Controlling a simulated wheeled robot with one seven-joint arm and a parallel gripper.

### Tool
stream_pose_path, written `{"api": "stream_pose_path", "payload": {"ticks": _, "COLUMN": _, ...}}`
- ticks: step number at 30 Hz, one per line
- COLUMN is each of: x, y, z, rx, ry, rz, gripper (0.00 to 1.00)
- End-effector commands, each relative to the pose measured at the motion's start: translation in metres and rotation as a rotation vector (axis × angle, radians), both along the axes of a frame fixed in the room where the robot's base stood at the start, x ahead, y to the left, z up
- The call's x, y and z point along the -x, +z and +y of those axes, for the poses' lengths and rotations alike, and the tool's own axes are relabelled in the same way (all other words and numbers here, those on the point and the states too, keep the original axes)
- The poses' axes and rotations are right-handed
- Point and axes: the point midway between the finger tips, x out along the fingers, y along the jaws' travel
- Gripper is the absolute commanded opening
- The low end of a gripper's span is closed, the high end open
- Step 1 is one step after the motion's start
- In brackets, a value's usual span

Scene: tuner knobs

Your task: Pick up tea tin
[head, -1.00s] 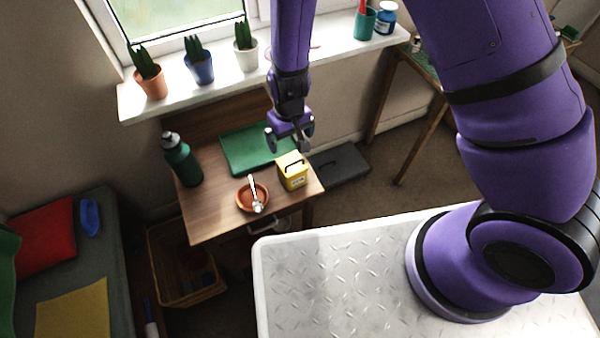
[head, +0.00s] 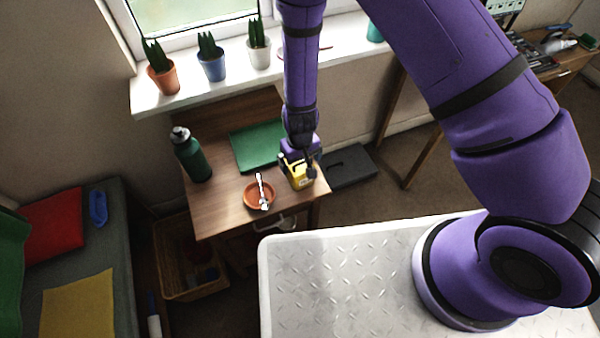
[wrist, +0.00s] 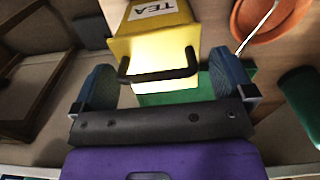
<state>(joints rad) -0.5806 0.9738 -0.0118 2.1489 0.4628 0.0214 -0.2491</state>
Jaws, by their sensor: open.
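The yellow tea tin (head: 300,181) stands on the right part of the small wooden desk. In the wrist view the tin (wrist: 172,48) shows a white label reading TEA and a black handle on its lid. My gripper (head: 298,168) is right at the top of the tin in the head view and partly covers it. In the wrist view my gripper (wrist: 165,88) is open, with one finger on each side of the handle. Neither finger clearly touches the tin.
A terracotta dish (head: 258,196) with a spoon (head: 262,190) sits left of the tin. A green mat (head: 258,146) lies behind, and a green bottle (head: 191,155) stands at the desk's left. A windowsill (head: 190,88) with potted plants is behind.

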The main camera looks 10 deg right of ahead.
Motion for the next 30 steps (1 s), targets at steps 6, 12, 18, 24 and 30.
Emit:
{"api": "stream_pose_path", "payload": {"ticks": 6, "x": 0.000, "y": -0.016, "z": 0.000, "rx": 0.000, "ry": 0.001, "rz": 0.000, "gripper": 1.00}}
{"api": "stream_pose_path", "payload": {"ticks": 12, "x": 0.000, "y": -0.017, "z": 0.000, "rx": 0.000, "ry": 0.001, "rz": -0.001, "gripper": 1.00}}
{"api": "stream_pose_path", "payload": {"ticks": 18, "x": 0.000, "y": -0.017, "z": 0.000, "rx": 0.000, "ry": 0.000, "rz": 0.000, "gripper": 0.61}}
{"api": "stream_pose_path", "payload": {"ticks": 24, "x": 0.000, "y": -0.016, "z": 0.000, "rx": 0.000, "ry": 0.000, "rz": 0.000, "gripper": 0.33}}
{"api": "stream_pose_path", "payload": {"ticks": 30, "x": -0.001, "y": -0.016, "z": 0.000, "rx": 0.000, "ry": 0.000, "rz": -0.001, "gripper": 0.33}}
